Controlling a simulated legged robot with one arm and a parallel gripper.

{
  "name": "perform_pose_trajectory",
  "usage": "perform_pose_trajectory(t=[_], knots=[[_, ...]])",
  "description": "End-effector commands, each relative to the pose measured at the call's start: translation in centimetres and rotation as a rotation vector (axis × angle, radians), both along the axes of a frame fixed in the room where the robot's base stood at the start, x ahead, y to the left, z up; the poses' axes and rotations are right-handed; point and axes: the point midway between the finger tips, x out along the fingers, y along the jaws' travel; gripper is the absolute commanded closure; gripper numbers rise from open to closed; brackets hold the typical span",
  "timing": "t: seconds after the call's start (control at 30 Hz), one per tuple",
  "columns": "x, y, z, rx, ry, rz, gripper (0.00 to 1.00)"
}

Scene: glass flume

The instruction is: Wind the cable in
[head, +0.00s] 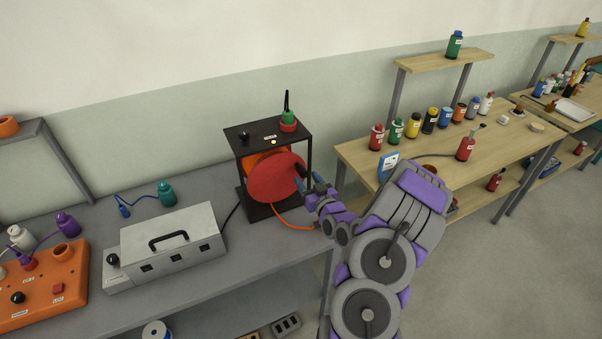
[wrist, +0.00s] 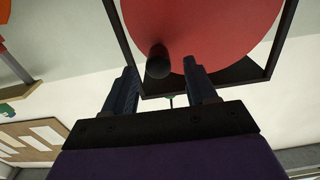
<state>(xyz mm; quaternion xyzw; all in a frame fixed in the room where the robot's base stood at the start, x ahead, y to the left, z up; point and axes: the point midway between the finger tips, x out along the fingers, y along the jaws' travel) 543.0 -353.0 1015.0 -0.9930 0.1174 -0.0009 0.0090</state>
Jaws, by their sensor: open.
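The cable reel is a red disc (head: 268,190) in a black frame (head: 310,150) on the grey bench. The disc also shows in the wrist view (wrist: 215,25). A dark crank handle (head: 299,170) sticks out from the disc toward my gripper; it shows in the wrist view (wrist: 158,62) too. An orange cable (head: 290,222) runs from under the reel to the right along the bench. My gripper (head: 312,186) is open and empty at the disc's right edge. In the wrist view, the handle's end lies between the two fingers (wrist: 160,85), nearer the left one; I cannot tell its depth.
A grey metal box with a handle (head: 170,243) stands left of the reel, with an orange panel (head: 50,280) farther left. A green and red piece (head: 288,120) stands on the frame's top. A wooden bench with several bottles (head: 430,160) is at right.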

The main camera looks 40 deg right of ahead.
Motion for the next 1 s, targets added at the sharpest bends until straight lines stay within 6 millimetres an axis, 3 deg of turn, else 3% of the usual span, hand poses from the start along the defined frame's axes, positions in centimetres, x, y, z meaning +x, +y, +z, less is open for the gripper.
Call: perform_pose_trajectory(t=[0.2,0.4,0.83,1.0], knots=[[2.9,-0.6,0.0,-0.004,-0.002,0.002,0.43],[4.6,-0.8,0.0,-0.003,0.0,0.002,0.43],[5.1,-1.2,0.0,0.0,0.0,0.0,0.43],[5.1,-1.2,0.0,0.0,0.0,0.0,0.59]])
